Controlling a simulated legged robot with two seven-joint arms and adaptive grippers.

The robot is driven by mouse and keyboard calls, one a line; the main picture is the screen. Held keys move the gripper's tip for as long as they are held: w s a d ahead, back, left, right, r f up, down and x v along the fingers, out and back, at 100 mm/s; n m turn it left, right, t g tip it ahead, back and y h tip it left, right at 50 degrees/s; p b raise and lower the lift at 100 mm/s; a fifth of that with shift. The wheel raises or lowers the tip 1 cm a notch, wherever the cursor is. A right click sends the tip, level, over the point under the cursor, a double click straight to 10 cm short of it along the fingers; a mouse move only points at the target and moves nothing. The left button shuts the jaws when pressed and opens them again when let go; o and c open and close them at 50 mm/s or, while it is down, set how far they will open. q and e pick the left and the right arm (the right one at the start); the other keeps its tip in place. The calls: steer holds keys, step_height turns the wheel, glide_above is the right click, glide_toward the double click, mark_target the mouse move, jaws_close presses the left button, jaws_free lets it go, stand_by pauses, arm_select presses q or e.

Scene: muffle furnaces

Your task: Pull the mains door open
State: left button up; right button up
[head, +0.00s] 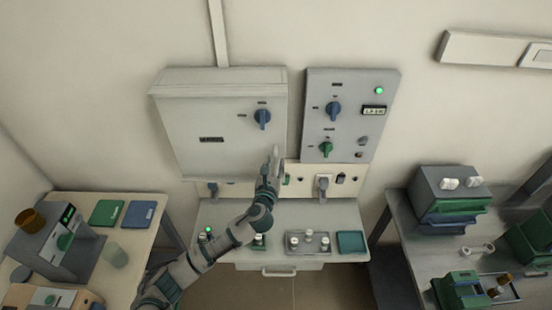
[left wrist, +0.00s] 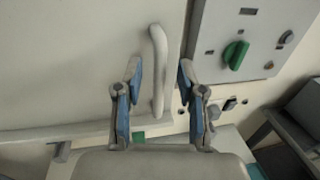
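The mains door is the pale front of the large wall cabinet (head: 185,125). It looks shut, with a blue rotary knob (head: 262,118) and a dark label on it. In the left wrist view the door (left wrist: 80,60) has an upright pale bar handle (left wrist: 157,45) near its right edge. My left gripper (head: 276,158) is at the door's lower right and hides most of the handle in the head view. In the left wrist view the gripper (left wrist: 160,68) is open, with one finger on each side of the handle and gaps visible. My right gripper is not in view.
A grey control panel (head: 350,120) with blue and green knobs is close on the right. Below is a bench (head: 340,212) with a tray (head: 292,250) of small white items. Side tables (head: 150,205) hold equipment on the left and right.

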arm_select(q)
steer(key=shift+w+d, duration=0.2)
steer(key=shift+w, duration=0.5)
steer(key=shift+w+d, duration=0.15)
steer(key=shift+w, duration=0.5)
steer(key=shift+a, duration=0.1)
jaws_close()
